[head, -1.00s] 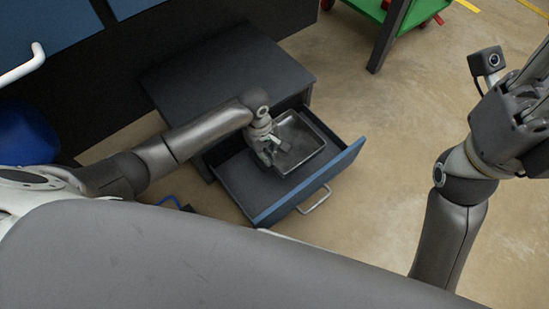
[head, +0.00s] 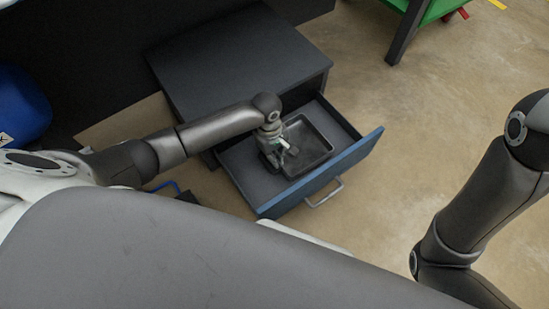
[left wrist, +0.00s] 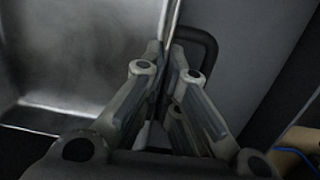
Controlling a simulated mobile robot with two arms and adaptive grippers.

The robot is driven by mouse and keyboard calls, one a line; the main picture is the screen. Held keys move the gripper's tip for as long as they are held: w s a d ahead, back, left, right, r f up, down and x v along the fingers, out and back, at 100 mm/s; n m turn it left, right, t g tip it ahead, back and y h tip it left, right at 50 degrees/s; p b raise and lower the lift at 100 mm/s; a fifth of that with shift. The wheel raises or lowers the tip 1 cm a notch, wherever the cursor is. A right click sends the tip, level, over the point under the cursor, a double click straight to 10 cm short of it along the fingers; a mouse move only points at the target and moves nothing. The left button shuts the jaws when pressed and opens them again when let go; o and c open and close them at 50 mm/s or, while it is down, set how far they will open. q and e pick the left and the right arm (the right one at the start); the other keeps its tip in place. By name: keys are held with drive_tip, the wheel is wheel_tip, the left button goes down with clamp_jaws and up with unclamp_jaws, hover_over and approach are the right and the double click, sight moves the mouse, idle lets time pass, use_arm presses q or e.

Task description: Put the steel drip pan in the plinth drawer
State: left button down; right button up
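The steel drip pan (head: 308,143) is a shallow, dark grey square tray. In the head view it is inside the open plinth drawer (head: 322,179), towards its right side; whether it rests on the drawer floor is hard to tell. My left gripper (head: 284,156) reaches down at the pan's left edge. In the left wrist view, the left gripper's fingers (left wrist: 166,62) close together on the near rim of the pan (left wrist: 75,55), beside a dark loop-shaped handle. My right arm shows at the right of the head view, but its gripper is out of frame.
The dark plinth cabinet (head: 235,60) stands behind the drawer. The blue drawer front has a metal bar handle (head: 323,194). A green cart (head: 437,10) stands at the top right and a blue container (head: 22,105) at the left. The floor right of the drawer is clear.

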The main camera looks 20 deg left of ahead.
idle(0.3)
use_arm(q)
drive_tip(key=c, duration=1.6)
unclamp_jaws()
drive_tip(key=shift+f, duration=0.1)
drive_tip(key=shift+c, duration=0.2)
